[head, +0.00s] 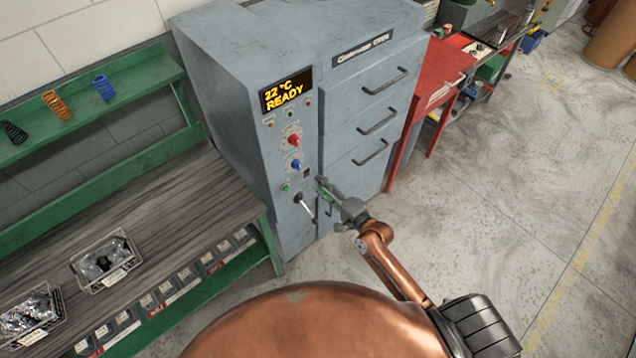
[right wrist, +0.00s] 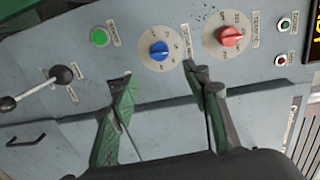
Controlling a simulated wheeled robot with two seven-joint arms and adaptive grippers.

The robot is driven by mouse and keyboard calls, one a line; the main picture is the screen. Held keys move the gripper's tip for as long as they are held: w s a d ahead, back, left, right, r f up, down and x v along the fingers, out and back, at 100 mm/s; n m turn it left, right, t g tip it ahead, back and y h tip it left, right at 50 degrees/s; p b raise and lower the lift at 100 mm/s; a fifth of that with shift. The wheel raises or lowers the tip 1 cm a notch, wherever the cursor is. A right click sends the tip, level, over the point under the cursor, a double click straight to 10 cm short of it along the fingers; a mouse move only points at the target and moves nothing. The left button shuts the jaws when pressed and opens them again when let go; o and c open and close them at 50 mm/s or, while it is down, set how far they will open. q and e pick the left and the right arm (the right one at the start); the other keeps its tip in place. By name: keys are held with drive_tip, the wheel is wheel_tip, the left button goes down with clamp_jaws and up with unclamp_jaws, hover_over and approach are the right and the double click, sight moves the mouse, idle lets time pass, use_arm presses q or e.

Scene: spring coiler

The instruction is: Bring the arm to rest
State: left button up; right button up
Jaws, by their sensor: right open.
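My right arm reaches in from the lower right in the head view. Its gripper (head: 322,188) is in front of the grey machine (head: 222,88), close to the lower part of the control panel. In the right wrist view the two fingers of the right gripper (right wrist: 160,85) stand apart with nothing between them. Beyond the fingertips are a blue knob (right wrist: 159,50) and a red knob (right wrist: 230,38). A green button (right wrist: 99,37) and a black-tipped lever (right wrist: 40,85) are to the left. My left gripper is in neither view.
The machine's display (head: 286,91) reads "22 °C READY". A wooden-topped green bench (head: 150,215) stands left, with wire baskets (head: 105,262) on it and springs (head: 56,105) on the shelf above. A red table (head: 440,75) stands right of the machine. The floor (head: 510,180) at right is clear.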

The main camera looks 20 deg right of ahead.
idle(0.4)
drive_tip(key=s+d+f+n+g+h+b, duration=0.15)
drive_tip(key=s+f, duration=0.25)
drive_tip(key=f, duration=0.7)
drive_tip(key=s+d+f+n+g+h+b, duration=0.1)
drive_tip(key=s+d+f+g, duration=0.15)
drive_tip(key=f, duration=0.85)
drive_tip(key=s+d+f+n+g+h+b, duration=0.1)
drive_tip(key=s+d+f+n+h, duration=0.2)
drive_tip(key=f, duration=0.7)
drive_tip(key=s+d+f+n+g+b, duration=0.3)
drive_tip(key=s+f+g, duration=0.1)
drive_tip(key=s+f, duration=1.35)
drive_tip(key=s+f+n+g+b, duration=0.1)
drive_tip(key=s+f+n+g, duration=0.1)
drive_tip(key=s+f, duration=0.3)
drive_tip(key=s+f+n+g, duration=0.2)
drive_tip(key=s+f, duration=0.3)
drive_tip(key=s, duration=0.8)
drive_tip(key=s+f+n+g+b, duration=0.1)
drive_tip(key=s+f, duration=0.4)
drive_tip(key=s, duration=0.5)
drive_tip(key=shift+a+n+g+h+b, duration=0.4)
drive_tip(key=shift+n+g+h, duration=0.1)
drive_tip(key=shift+n, duration=0.35)
drive_tip(key=shift+c, duration=0.6)
